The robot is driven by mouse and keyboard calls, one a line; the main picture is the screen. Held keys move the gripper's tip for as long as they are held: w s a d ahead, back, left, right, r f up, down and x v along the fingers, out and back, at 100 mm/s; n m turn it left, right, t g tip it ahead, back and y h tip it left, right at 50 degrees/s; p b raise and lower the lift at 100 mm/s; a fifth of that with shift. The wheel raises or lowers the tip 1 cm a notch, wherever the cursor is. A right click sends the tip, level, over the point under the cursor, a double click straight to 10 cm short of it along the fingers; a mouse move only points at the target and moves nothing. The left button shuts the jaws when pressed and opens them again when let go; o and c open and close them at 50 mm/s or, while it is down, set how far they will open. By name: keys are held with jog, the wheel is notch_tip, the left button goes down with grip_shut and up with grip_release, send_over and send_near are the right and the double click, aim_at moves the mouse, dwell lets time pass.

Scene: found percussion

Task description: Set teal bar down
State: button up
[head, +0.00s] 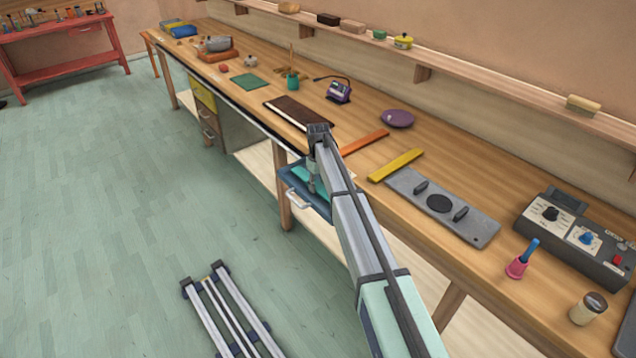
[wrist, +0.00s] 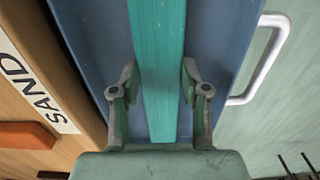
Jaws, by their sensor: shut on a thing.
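The teal bar (wrist: 157,40) is long and flat. In the wrist view it runs from the top of the picture down between the fingers of my gripper (wrist: 159,80). My gripper is shut on it. Below and on both sides of the bar is the blue drawer (wrist: 225,40), pulled out from under the bench. In the head view the drawer (head: 318,206) is open, with teal showing inside it and my gripper (head: 312,188) pointing down into it. I cannot tell whether the bar touches the drawer floor. My arm hides part of the drawer.
An orange bar (head: 365,142) and a yellow bar (head: 396,165) lie on the bench beside the drawer. A dark tray (head: 283,105) lies behind. A label reading SAND (wrist: 35,88) is on the bench edge. The drawer's white handle (head: 299,199) faces the open floor.

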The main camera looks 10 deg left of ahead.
aim_at(318, 186)
jog(key=shift+f, duration=0.15)
jog(key=o, duration=1.3)
jog(key=shift+c, duration=0.2)
notch_tip(318, 186, up, 12)
jog(key=b, duration=0.4)
